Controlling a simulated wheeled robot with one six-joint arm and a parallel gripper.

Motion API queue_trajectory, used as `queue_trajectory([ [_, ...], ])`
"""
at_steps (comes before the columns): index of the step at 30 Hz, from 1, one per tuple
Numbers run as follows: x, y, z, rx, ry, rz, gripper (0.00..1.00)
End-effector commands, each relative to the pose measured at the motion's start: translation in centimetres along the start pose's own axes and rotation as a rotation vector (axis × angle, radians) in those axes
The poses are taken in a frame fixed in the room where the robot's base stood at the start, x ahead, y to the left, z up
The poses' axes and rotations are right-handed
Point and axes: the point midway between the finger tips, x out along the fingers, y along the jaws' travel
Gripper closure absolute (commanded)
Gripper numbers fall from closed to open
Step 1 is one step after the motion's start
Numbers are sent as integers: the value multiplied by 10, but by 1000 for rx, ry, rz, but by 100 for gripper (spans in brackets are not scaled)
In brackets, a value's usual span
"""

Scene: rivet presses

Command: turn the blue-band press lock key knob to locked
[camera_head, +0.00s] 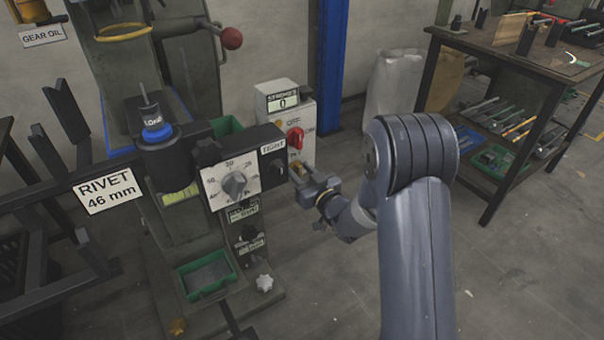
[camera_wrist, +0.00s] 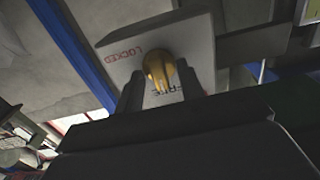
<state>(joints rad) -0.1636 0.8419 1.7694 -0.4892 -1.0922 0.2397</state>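The lock key knob (camera_wrist: 158,67) is yellow and round-topped with a ridged grip. It sits on a pale plate (camera_wrist: 197,37) marked LOCKED in red on one side and FREE in dark letters on the other. Its ridged end points down in the wrist view, to the FREE side. My gripper (camera_wrist: 161,90) is open, with one dark finger on each side of the knob and a small gap showing. In the head view my gripper (camera_head: 306,184) is at the lower part of the control box (camera_head: 302,118) beside the blue-band press (camera_head: 157,132); its fingers largely hide the knob there.
A red switch (camera_head: 295,137) sits just above my gripper on the box. A workbench (camera_head: 500,66) with tools stands at right. The floor between is clear.

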Motion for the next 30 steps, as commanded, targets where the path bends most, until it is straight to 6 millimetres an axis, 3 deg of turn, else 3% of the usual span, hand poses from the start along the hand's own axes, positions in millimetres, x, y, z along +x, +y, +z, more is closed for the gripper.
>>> queue_trajectory([
  [6,0,0,0,0,0,0,65],
  [19,0,0,0,0,0,0,100],
  [30,0,0,0,29,1,-1,100],
])
